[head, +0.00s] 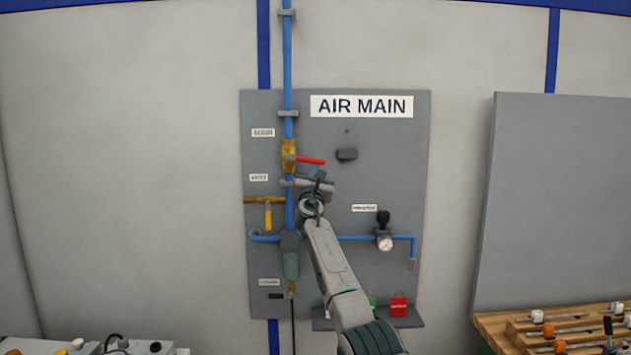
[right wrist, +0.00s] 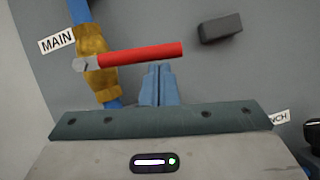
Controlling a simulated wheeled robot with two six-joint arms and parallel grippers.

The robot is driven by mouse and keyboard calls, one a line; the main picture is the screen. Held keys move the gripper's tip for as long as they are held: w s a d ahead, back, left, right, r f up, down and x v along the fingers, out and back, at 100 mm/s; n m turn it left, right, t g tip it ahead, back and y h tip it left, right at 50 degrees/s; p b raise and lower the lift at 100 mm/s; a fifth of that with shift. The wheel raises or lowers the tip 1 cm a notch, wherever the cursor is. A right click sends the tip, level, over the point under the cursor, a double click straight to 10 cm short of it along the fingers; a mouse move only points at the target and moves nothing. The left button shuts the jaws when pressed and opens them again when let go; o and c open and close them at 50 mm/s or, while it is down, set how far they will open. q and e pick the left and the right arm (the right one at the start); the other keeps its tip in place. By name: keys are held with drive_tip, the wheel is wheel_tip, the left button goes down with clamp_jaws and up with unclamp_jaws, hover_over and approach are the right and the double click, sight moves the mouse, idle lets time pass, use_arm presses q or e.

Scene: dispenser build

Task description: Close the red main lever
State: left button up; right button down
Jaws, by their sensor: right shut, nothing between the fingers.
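The red main lever (head: 310,160) sticks out to the right from the brass main valve (head: 289,155) on the vertical blue pipe, roughly crosswise to the pipe. In the right wrist view the lever (right wrist: 140,54) also lies crosswise to the brass valve body (right wrist: 93,60), tilted slightly up to the right. My right gripper (head: 319,175) is just below the lever; its shut, empty blue fingers (right wrist: 158,68) point up toward the lever's underside near its middle. I cannot tell whether the fingertips touch it. My left gripper is not in view.
A dark block (head: 347,154) sits on the grey panel (head: 400,190) right of the lever. A yellow-handled valve (head: 268,216) is at lower left. A pressure gauge (head: 385,243) is at right. A red lock (head: 398,303) is on the lower shelf. The panel directly above the lever looks clear.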

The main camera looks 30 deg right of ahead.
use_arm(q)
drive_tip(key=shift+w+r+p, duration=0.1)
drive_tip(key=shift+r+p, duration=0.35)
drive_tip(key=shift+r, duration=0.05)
use_arm(e)
drive_tip(key=shift+w+d+r, duration=0.1)
drive_tip(key=shift+w+r, duration=0.05)
drive_tip(key=shift+r, duration=0.5)
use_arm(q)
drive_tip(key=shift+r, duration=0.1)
use_arm(e)
drive_tip(key=shift+d, duration=0.1)
